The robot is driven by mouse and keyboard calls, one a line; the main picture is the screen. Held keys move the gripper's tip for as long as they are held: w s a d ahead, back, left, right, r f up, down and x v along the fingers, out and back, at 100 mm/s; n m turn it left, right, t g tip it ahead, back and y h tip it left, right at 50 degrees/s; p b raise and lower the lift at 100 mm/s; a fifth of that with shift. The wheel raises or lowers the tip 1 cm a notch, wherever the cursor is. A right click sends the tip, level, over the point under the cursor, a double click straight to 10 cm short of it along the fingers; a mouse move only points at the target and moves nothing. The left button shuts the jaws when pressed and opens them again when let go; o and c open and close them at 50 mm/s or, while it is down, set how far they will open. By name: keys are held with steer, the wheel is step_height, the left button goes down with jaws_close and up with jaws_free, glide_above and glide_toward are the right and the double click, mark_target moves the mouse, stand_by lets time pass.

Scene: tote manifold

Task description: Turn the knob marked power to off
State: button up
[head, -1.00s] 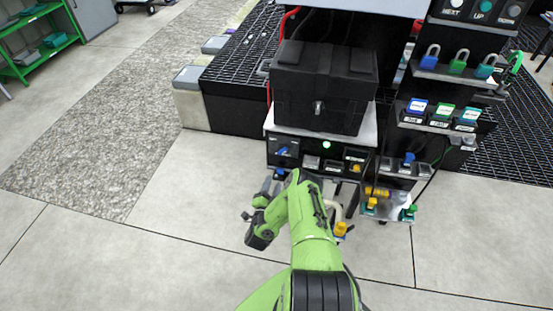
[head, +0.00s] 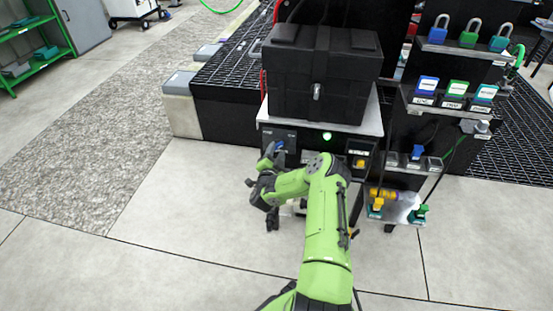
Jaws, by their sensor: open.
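A black control panel (head: 308,141) is set in the front of the bench below the black case. At its left end is a blue knob (head: 280,145), partly hidden by my gripper; its label is too small to read. My gripper (head: 268,157) is open, close to the knob at its lower left. I cannot tell whether the fingers touch the knob or surround it. A green light (head: 327,136) glows at the middle of the panel. My green arm hides the panel's lower middle part.
The black case (head: 317,80) stands on the bench above the panel. A yellow knob (head: 360,163) is at the panel's right end. Shelves with padlocks (head: 468,40) and tagged blocks (head: 457,92) stand to the right.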

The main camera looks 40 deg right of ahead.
steer(key=shift+w+d+r, duration=0.1)
steer(key=shift+w+d, duration=0.15)
steer(key=shift+d, duration=0.1)
jaws_close()
